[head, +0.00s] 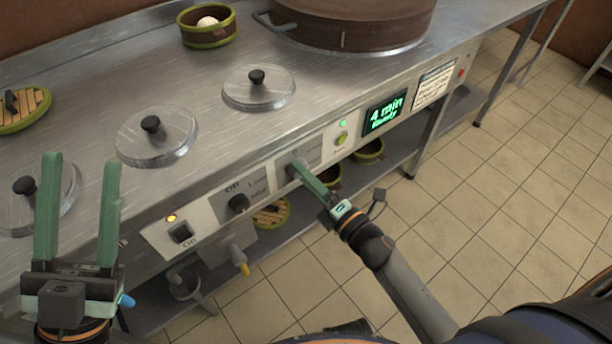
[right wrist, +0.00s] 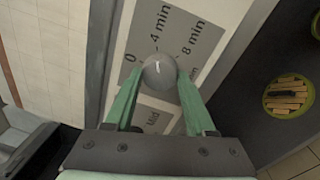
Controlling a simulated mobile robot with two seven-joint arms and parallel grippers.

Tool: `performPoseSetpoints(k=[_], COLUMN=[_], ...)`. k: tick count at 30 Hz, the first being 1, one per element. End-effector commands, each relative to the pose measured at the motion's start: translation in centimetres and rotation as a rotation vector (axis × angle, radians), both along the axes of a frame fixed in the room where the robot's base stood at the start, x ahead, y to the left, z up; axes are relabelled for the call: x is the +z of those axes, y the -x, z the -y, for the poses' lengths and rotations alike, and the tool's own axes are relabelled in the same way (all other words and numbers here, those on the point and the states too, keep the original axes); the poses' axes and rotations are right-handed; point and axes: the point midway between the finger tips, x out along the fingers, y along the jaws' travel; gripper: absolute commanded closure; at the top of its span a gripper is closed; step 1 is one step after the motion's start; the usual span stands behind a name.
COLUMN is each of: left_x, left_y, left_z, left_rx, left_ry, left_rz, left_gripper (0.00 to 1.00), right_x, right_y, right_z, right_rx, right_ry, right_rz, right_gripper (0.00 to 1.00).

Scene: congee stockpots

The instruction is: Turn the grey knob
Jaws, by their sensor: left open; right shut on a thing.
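The grey knob (right wrist: 158,72) sits on a grey dial plate marked 0, 4 min and 8 min in the right wrist view. Its white pointer line points roughly toward the 4 min mark. My right gripper (right wrist: 157,80) is shut on the knob, with one green finger on each side. In the head view, my right gripper (head: 297,168) reaches the front panel from the right and mostly hides the knob. My left gripper (head: 80,158) is open and empty at the lower left, above the counter's front edge.
A green display (head: 385,113) reads "4 min Ready". A black knob (head: 238,203) and a lit switch (head: 181,233) are left of the grey knob. Several lids and a large brown pot (head: 345,22) are on the counter.

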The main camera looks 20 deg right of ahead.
Motion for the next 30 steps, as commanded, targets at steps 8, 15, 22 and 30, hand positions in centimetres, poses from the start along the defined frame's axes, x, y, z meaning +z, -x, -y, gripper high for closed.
performPoseSetpoints(k=[8,15,22,30], left_x=[-0.12,-0.12,-0.17,-0.31], left_y=[0.02,0.03,0.03,0.03], left_z=[0.08,0.1,0.07,0.04], left_rx=[-0.004,-0.005,-0.003,-0.001], left_ry=[-0.003,-0.002,0.001,0.004], left_rz=[-0.001,-0.002,-0.005,-0.011], left_gripper=[0.51,0.51,0.51,0.51], right_x=[0.1,0.12,0.12,0.05], right_y=[-0.05,-0.05,-0.05,-0.03], right_z=[-0.08,-0.07,-0.08,-0.03], right_rx=[0.002,0.001,0.001,0.0], right_ry=[0.054,0.058,0.058,0.057], right_rz=[0.022,0.024,0.024,0.022], right_gripper=[1.0,1.0,0.38,0.15])
